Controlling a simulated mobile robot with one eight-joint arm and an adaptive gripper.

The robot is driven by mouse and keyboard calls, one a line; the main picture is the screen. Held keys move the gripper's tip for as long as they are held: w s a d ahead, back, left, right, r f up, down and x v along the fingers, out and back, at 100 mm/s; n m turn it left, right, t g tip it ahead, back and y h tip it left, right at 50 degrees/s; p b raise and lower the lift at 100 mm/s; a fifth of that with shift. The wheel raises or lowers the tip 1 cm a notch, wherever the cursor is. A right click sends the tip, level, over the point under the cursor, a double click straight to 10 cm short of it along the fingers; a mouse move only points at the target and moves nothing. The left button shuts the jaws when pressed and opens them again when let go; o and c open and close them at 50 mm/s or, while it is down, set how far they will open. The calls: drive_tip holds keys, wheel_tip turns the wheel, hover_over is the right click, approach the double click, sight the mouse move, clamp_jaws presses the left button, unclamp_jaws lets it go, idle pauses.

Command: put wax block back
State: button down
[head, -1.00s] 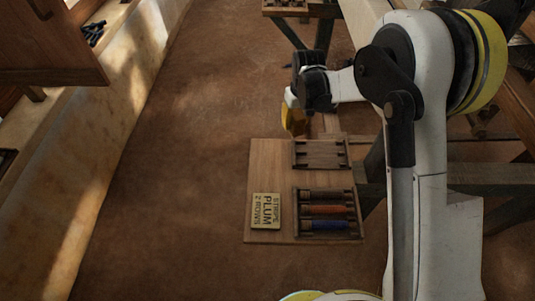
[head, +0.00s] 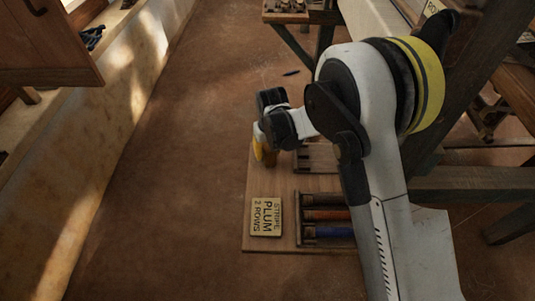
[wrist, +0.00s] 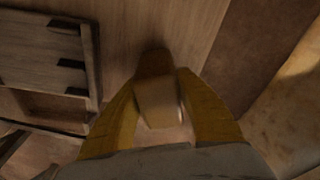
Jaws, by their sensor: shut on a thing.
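The wax block (wrist: 160,104) is a small pale yellow-tan block in the wrist view. My gripper (wrist: 156,88) is shut on it, with one yellow finger on each side. A dark patch shows on the wood just beyond the block. In the head view my gripper (head: 263,149) is over the far left part of the wooden board (head: 279,184), beside the far rack. There the block cannot be told apart from the yellow fingers. Whether the block touches the board is unclear.
The far rack (head: 317,157) looks empty where it shows; it is also in the wrist view (wrist: 45,52). The near rack (head: 327,197) holds several coloured spools. A "STRIPE PLUM 2 ROWS" plaque (head: 265,217) lies left of it. Loom timbers (head: 470,185) stand right; floor at left is clear.

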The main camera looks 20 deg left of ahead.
drive_tip(key=c, duration=1.3)
unclamp_jaws()
drive_tip(key=shift+f, duration=0.15)
drive_tip(key=o, duration=0.3)
drive_tip(key=shift+o, duration=0.2)
